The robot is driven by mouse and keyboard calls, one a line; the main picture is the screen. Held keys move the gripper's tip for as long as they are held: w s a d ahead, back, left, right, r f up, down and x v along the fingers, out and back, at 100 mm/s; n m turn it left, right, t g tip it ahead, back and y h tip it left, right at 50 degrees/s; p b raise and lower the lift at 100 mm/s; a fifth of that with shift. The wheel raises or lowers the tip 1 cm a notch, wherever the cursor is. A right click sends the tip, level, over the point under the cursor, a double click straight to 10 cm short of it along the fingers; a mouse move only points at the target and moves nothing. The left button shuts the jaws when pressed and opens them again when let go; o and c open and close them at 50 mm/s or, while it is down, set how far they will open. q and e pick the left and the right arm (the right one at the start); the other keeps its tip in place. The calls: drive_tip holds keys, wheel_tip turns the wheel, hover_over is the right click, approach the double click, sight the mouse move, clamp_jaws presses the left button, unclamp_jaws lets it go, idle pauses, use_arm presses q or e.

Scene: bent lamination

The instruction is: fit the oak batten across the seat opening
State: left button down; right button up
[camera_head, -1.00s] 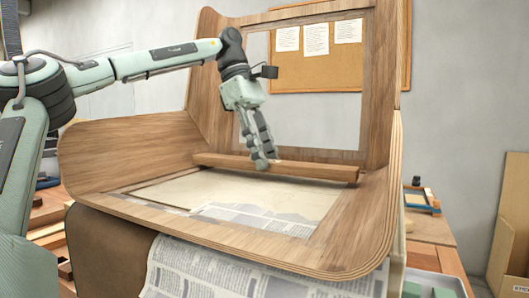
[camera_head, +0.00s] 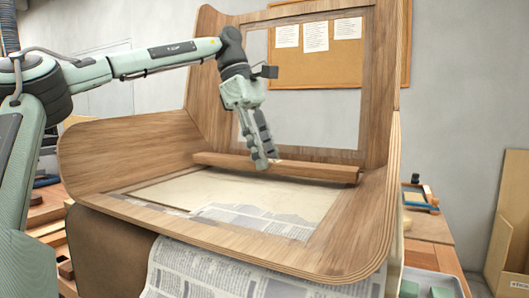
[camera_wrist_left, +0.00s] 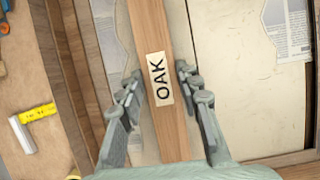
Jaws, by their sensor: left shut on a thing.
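The oak batten (camera_head: 312,170) is a long brown bar lying across the back part of the seat opening (camera_head: 170,190), near the foot of the backrest. Its ends reach toward both side edges of the opening; whether it is fully seated cannot be told. My left gripper (camera_head: 262,163) comes down from above and is shut on the batten near its middle. In the left wrist view the fingers (camera_wrist_left: 158,95) straddle the batten (camera_wrist_left: 172,130), next to its OAK label (camera_wrist_left: 159,78). My right gripper is not in view.
The curved plywood shell (camera_head: 120,150) rises on the left, with a framed opening in the backrest (camera_head: 377,90). A bench with tools (camera_head: 420,200) stands at the right. A cork board (camera_head: 320,68) is on the wall behind.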

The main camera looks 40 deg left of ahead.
use_arm(q)
drive_tip(key=shift+f, duration=0.55)
idle(0.4)
drive_tip(key=c, duration=1)
unclamp_jaws()
drive_tip(key=shift+r+p, duration=0.55)
drive_tip(key=shift+r, duration=7.5)
